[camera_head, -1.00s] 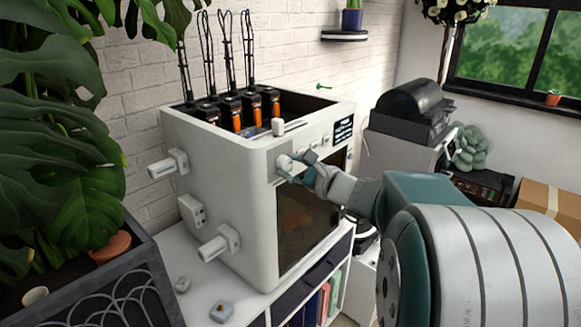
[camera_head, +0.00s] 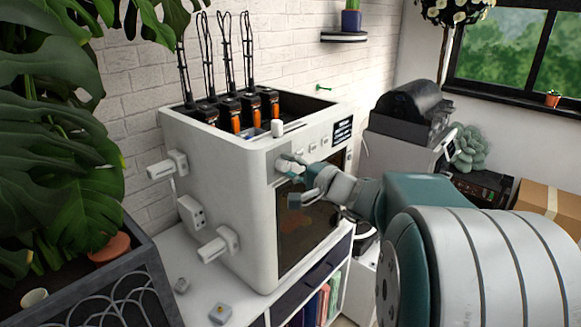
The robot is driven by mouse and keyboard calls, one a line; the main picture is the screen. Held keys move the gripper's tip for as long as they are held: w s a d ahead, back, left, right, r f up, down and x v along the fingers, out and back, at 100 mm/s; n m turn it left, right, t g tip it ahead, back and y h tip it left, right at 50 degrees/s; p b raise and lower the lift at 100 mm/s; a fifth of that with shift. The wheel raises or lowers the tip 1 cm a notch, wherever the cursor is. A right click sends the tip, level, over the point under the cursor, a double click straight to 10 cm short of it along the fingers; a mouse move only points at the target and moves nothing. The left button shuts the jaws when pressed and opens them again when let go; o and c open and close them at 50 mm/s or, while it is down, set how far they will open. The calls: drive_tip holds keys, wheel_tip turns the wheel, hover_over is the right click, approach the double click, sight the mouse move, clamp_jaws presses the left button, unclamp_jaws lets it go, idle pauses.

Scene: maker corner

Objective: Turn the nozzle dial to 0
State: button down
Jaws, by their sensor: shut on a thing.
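The white 3D printer (camera_head: 222,190) stands on a white shelf unit, its front facing right. Small knobs (camera_head: 313,147) run along the top of its front panel. The light-coloured nozzle dial (camera_head: 284,164) is at the left end of that panel, partly hidden by my fingers; its setting is too small to read. My gripper (camera_head: 291,173) is at this dial and shut on it, with one finger by the dial's upper edge and the other parts below, in front of the dark door window.
White knobs (camera_head: 168,165) and a lower one (camera_head: 219,244) stick out of the printer's left side. A large potted plant (camera_head: 60,150) fills the left. Small parts (camera_head: 221,313) lie on the shelf top. A black machine (camera_head: 410,110) stands behind at the right.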

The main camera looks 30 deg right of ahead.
drive_tip(key=n, duration=0.5)
drive_tip(key=shift+f, duration=0.2)
idle(0.3)
drive_tip(key=shift+f, duration=0.1)
drive_tip(key=shift+c, duration=1.3)
unclamp_jaws()
drive_tip(key=shift+a, duration=0.1)
drive_tip(key=shift+r, duration=0.2)
drive_tip(key=v, duration=1.2)
